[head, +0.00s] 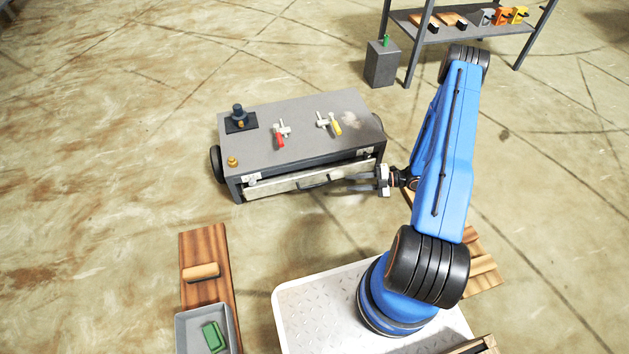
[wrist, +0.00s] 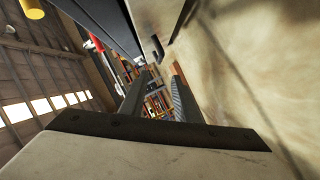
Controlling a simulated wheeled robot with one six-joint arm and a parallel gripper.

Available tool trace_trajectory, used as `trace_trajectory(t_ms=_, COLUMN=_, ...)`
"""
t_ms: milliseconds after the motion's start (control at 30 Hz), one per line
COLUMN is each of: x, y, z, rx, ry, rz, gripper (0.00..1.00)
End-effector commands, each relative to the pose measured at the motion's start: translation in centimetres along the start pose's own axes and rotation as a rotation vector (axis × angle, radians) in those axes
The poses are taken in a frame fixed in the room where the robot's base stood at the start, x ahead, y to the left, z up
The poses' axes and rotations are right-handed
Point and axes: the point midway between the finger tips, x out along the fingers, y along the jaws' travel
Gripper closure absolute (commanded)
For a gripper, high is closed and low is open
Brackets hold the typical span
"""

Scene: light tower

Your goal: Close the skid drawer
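The skid (head: 300,115) is a grey box on dark wheels in the middle of the head view. Its drawer (head: 280,186) has a pale front panel with a dark handle (head: 315,181) and runs along the near side. A dark gap shows above the panel; how far the drawer stands out is hard to tell. My gripper (head: 358,183) is at the right end of the drawer front, its fingers pointing left along it. In the wrist view the two fingers (wrist: 158,98) are apart with nothing between them. Whether they touch the panel I cannot tell.
Red-handled (head: 280,137) and yellow-handled (head: 335,125) valves sit on the skid's top. A wooden plank (head: 205,245) and a grey tray (head: 187,330) with a green item lie at the near left. A shelf table (head: 450,32) stands at the back right. Floor before the drawer is clear.

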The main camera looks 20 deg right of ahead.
Motion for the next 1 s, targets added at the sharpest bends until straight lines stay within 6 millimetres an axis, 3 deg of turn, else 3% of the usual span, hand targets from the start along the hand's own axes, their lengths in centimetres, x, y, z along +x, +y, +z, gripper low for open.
trace_trajectory(t_ms=1000, x=15.3, y=0.0, z=0.0, rx=0.001, ry=0.001, rz=-0.003, gripper=0.71)
